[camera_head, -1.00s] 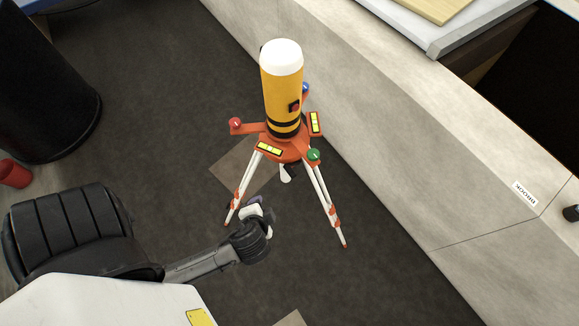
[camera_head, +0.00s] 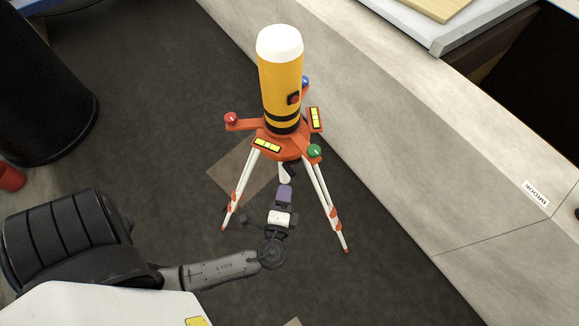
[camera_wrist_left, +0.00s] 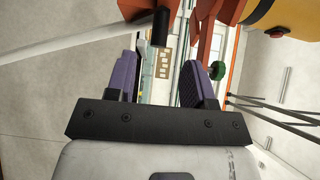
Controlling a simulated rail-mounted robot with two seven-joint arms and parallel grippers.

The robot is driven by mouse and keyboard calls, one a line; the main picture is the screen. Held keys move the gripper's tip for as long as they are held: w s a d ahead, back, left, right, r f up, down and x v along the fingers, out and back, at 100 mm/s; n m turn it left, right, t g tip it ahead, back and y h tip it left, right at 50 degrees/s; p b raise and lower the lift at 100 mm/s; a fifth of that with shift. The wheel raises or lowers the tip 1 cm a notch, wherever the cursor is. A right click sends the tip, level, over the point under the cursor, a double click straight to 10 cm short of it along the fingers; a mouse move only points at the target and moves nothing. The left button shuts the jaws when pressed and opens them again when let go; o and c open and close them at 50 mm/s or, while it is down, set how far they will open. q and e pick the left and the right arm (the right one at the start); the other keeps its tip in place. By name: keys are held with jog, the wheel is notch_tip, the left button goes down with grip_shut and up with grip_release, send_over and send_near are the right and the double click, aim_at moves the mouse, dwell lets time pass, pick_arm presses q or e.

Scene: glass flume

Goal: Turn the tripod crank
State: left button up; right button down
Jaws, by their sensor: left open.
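The tripod (camera_head: 281,146) stands upright on the floor, with an orange head, white legs and a yellow cylinder (camera_head: 281,80) with a white cap on top. Under the head hang a white part (camera_head: 285,179) and a small dark part, perhaps the crank. In the left wrist view a black cylindrical handle (camera_wrist_left: 162,29) shows ahead, roughly in line with the gap between the fingers. My left gripper (camera_head: 285,190) is just below the tripod head, between the front legs. In the wrist view my left gripper (camera_wrist_left: 160,64) has its purple fingers apart, with nothing held. My right gripper is out of view.
The head carries a red knob (camera_head: 231,119), a green knob (camera_head: 314,151) and a blue knob (camera_head: 305,81). A long pale wall (camera_head: 400,130) runs close on the right. A black bin (camera_head: 40,100) stands at left. The dark floor between is mostly clear.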

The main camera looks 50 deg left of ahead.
aim_at(289, 170)
pick_arm(q)
jog(key=p+x, duration=0.2)
jog(key=x, duration=0.7)
jog(key=shift+s, duration=0.1)
grip_shut()
dwell(0.4)
